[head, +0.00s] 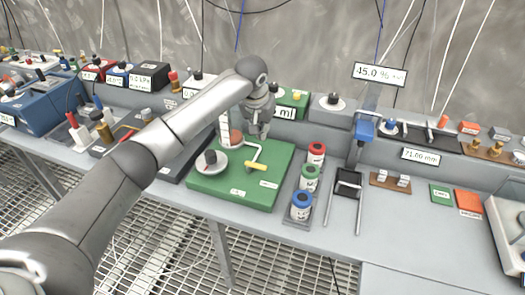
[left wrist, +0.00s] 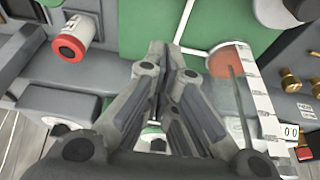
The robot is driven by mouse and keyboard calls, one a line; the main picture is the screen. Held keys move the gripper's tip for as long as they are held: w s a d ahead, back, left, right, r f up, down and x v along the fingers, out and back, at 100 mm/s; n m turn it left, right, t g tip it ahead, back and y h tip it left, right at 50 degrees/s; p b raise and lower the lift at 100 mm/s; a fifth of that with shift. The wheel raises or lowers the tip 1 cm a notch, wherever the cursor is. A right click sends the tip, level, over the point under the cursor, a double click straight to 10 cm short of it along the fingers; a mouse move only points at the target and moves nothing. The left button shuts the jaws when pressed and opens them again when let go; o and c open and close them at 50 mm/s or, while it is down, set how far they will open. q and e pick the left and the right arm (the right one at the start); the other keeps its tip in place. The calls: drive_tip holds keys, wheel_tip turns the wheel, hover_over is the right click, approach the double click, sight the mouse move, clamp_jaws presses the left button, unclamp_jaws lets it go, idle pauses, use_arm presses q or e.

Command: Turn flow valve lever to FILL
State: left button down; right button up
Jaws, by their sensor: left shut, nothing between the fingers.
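A flow valve with a yellow lever (head: 256,166) sits on a green board (head: 217,190) on the bench. The lever points roughly sideways in the picture; the small white labels around it are too small to read. A white pipe bends from the valve toward a clear scaled cylinder with a reddish bottom (head: 236,138). My left gripper (head: 258,132) is shut and empty, above the back part of the board, behind the lever and apart from it. In the left wrist view my left gripper (left wrist: 160,48) shows closed fingers over the green board (left wrist: 145,25). My right gripper is not in view.
A small black tray (head: 347,184) and display boxes stand further right and behind. The front right bench is clear.

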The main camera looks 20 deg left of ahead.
use_arm(q)
drive_tip(key=p+x, duration=0.1)
drive_tip(key=x, duration=0.9)
drive_tip(key=shift+a+p, duration=0.1)
drive_tip(key=shift+p, duration=0.2)
drive_tip(key=shift+s+p, duration=0.4)
drive_tip(key=shift+s, duration=0.3)
drive_tip(key=shift+s+a+p, duration=0.1)
drive_tip(key=shift+s+p, duration=0.25)
drive_tip(key=shift+s, duration=0.75)
drive_tip(key=shift+f, duration=0.1)
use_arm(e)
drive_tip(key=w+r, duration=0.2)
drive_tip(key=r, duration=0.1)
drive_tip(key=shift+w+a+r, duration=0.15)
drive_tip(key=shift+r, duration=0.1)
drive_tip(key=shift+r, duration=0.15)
